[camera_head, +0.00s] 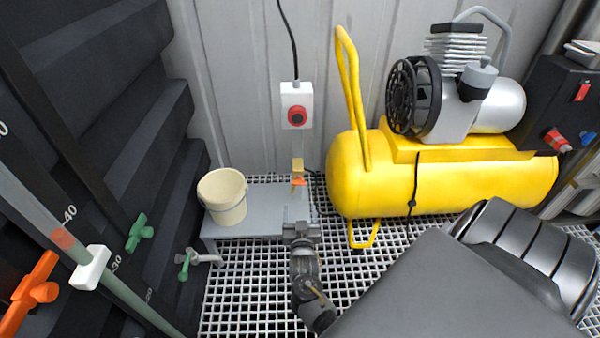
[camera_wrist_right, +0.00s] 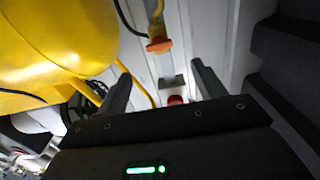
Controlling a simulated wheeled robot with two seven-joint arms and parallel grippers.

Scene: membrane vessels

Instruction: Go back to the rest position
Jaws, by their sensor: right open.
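My right gripper (camera_head: 300,228) is in the lower middle of the head view, over the front edge of a low grey bench. In the right wrist view its two dark fingers (camera_wrist_right: 163,88) stand apart, with nothing held between them. My left gripper is not in view. A yellow fitting with an orange handle (camera_head: 298,181) is on the wall side beyond the right gripper; it also shows at the top of the wrist view (camera_wrist_right: 159,44). A red button on a white box (camera_head: 296,115) is on the wall above it.
A cream bucket (camera_head: 223,196) stands on the grey bench (camera_head: 262,212), left of my right gripper. A yellow compressor (camera_head: 450,185) fills the right side. Dark vessels with a level tube (camera_head: 110,285), green valves (camera_head: 138,232) and an orange valve (camera_head: 30,292) stand left. Grating floor (camera_head: 250,290) is open in front.

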